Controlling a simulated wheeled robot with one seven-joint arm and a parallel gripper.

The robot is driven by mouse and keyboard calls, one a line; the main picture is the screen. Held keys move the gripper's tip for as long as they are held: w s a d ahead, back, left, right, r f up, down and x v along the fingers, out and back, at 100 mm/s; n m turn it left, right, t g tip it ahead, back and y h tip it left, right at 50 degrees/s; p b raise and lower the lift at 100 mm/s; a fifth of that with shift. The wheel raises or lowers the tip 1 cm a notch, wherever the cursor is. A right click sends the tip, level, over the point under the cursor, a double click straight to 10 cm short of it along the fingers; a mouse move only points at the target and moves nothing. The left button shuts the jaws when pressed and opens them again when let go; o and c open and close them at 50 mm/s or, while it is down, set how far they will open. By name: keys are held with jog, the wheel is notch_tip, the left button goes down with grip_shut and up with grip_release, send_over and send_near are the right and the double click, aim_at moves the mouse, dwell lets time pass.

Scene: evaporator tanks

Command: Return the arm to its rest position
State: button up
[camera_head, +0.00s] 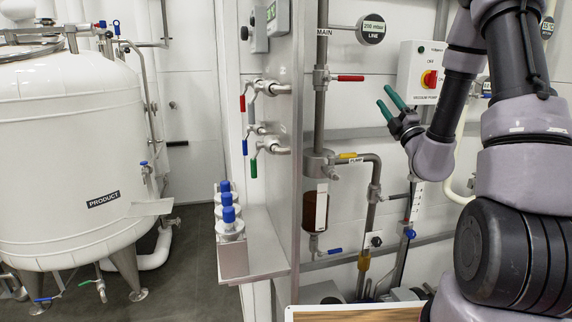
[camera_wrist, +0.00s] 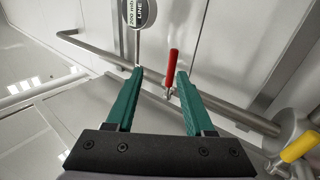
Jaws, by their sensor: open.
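My gripper (camera_head: 391,102) has two green fingers and is at the right of the head view, in front of the pipe panel. My arm is bent, reaching down from the upper right, with the fingers pointing up and to the left. In the wrist view my gripper (camera_wrist: 158,72) is open. Nothing is between the fingers. A red valve handle (camera_wrist: 173,68) shows beyond the gap, on a pipe behind the fingers; it also shows in the head view (camera_head: 348,78), to the left of the gripper and apart from it.
A switch box with a red knob (camera_head: 430,79) is just right of my fingers. A yellow handle (camera_head: 347,155) and a brown bottle (camera_head: 315,210) are on the panel. A shelf (camera_head: 262,262) holds blue-capped bottles (camera_head: 229,215). The product tank (camera_head: 75,150) stands left, with open floor between.

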jog(key=s+a+r+n+g+y, duration=0.3)
jog(key=s+a+n+g+y, duration=0.3)
jog(key=s+a+n+g, duration=0.55)
jog(key=s+a+r+n+g+y, duration=0.2)
jog(key=s+a+n+g+y, duration=0.5)
jog(key=n, duration=0.8)
jog(key=s+d+f+n+g+h, duration=0.2)
jog(key=s+f+n+g+h, duration=0.4)
jog(key=s+n+h, duration=0.45)
jog(key=w+d+r+n+t+h, duration=0.1)
jog(key=d+r+n+t+h, duration=0.2)
jog(key=d+n+t+h, duration=0.5)
jog(key=d, duration=0.4)
jog(key=shift+w+n, duration=0.3)
jog(key=shift+w, duration=0.05)
jog(key=shift+a, duration=0.15)
